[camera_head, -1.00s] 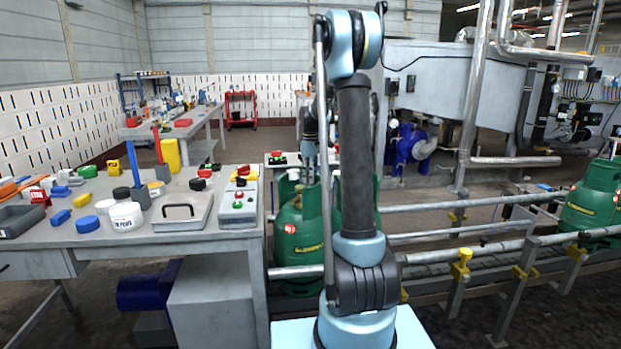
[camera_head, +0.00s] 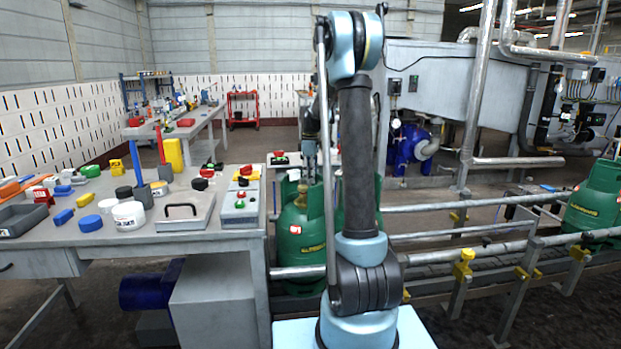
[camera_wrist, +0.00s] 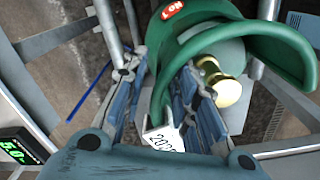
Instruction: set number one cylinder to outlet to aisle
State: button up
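The green gas cylinder (camera_head: 300,235) stands behind the rails, partly hidden by my arm. In the wrist view its green collar (camera_wrist: 283,48) shows from above, with a red "No.1" tag and a brass valve (camera_wrist: 220,85) inside. My gripper (camera_wrist: 160,62) is open at the collar, with its two fingers apart. Part of the green collar wall shows between the fingers, with a white plate (camera_wrist: 162,139) with digits below it. I cannot tell whether the fingers touch the collar. In the head view my gripper is mostly hidden.
Another green cylinder (camera_head: 592,205) stands at the far right of the conveyor. Metal rails (camera_head: 480,250) with yellow clamps (camera_head: 463,262) run in front. A workbench (camera_head: 150,250) with jars, tools and a control box (camera_head: 240,205) stands left. A green-lit display (camera_wrist: 20,148) shows in the wrist view.

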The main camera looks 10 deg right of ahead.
notch_tip(320, 180, up, 12)
dwell(0.8)
